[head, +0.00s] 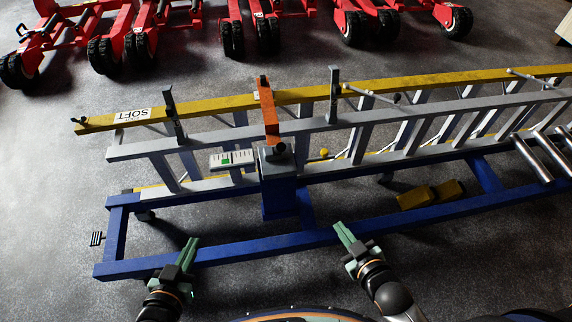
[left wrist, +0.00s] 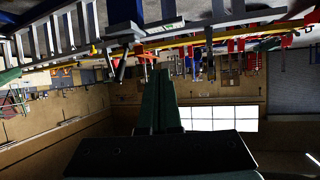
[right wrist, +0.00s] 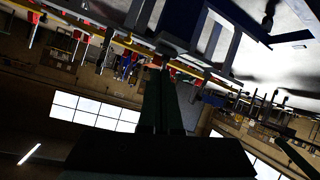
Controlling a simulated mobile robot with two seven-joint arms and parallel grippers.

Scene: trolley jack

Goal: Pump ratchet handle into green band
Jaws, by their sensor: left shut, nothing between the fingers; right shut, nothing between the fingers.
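An orange ratchet handle (head: 267,108) stands up from a dark pivot on top of a blue post (head: 280,188), in front of the ladder rails in the head view. Just left of the post is a white scale plate (head: 219,163) with a green band (head: 225,161). Its pointer is too small to read. My left gripper (head: 190,244) is shut and empty near the front blue rail, below and left of the handle. My right gripper (head: 342,229) is shut and empty at the front rail, below and right of the handle. Neither touches the handle.
A blue frame (head: 230,250) carries the long grey and yellow ladder (head: 210,105) across the view. A yellow block (head: 430,194) lies within the frame at right. Red wheeled jacks (head: 150,30) stand along the back. Grey floor between is clear.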

